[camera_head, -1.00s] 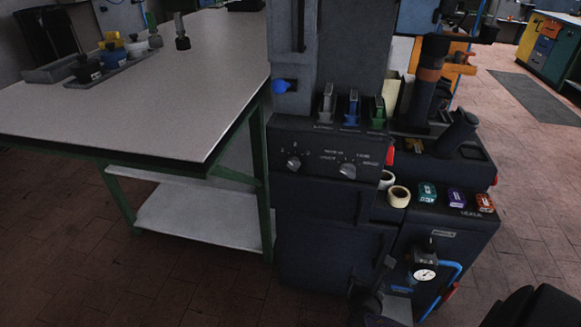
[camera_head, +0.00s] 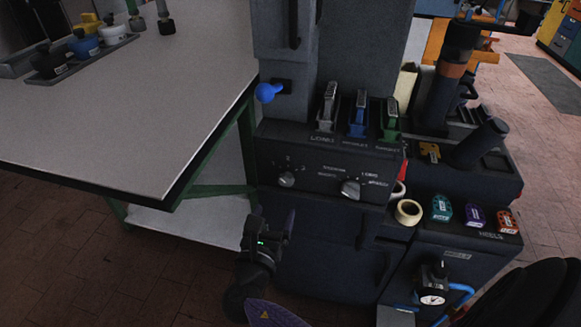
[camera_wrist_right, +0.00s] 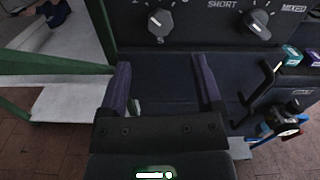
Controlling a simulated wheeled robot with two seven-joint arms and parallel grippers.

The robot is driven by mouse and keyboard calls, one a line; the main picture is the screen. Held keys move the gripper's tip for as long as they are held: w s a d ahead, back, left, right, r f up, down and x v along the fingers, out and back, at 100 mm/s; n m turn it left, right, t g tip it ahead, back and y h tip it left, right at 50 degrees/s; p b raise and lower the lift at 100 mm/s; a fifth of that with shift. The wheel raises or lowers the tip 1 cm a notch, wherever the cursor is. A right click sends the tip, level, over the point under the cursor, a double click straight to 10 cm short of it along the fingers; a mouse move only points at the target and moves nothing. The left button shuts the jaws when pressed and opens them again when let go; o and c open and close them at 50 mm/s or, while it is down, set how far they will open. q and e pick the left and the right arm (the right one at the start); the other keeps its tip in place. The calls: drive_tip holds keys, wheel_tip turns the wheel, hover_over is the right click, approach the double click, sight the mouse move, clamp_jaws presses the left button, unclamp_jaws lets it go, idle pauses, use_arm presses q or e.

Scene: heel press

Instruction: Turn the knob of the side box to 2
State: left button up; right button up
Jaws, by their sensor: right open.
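The dark side box (camera_head: 318,150) on the press front carries two grey knobs. The left knob (camera_head: 287,180) has a number scale; it also shows at the top of the right wrist view (camera_wrist_right: 160,22), with a 5 under it. The right knob (camera_head: 350,188) sits beside words such as SHORT, also in the wrist view (camera_wrist_right: 258,22). I cannot surely read where the left knob points. My right gripper (camera_head: 267,228) is open and empty, below the left knob and apart from it. Its two purple fingers (camera_wrist_right: 164,82) point at the panel. My left gripper is not in view.
A blue ball-ended lever (camera_head: 268,92) sticks out above the box's left end. Grey, blue and green levers (camera_head: 357,115) stand on top. A table (camera_head: 150,120) is close on the left. A tape roll (camera_head: 408,212) and coloured heel packs (camera_head: 441,208) lie on the right.

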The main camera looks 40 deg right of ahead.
sight(285, 182)
drive_tip(key=b+x, duration=0.3)
drive_tip(key=x, duration=0.5)
drive_tip(key=shift+w+d+f, duration=0.1)
drive_tip(key=shift+d+f, duration=0.05)
drive_tip(key=shift+f, duration=0.05)
drive_tip(key=shift+w+d+r, duration=0.15)
drive_tip(key=shift+w+d, duration=0.15)
drive_tip(key=shift+d, duration=0.1)
drive_tip(key=c, duration=0.4)
clamp_jaws()
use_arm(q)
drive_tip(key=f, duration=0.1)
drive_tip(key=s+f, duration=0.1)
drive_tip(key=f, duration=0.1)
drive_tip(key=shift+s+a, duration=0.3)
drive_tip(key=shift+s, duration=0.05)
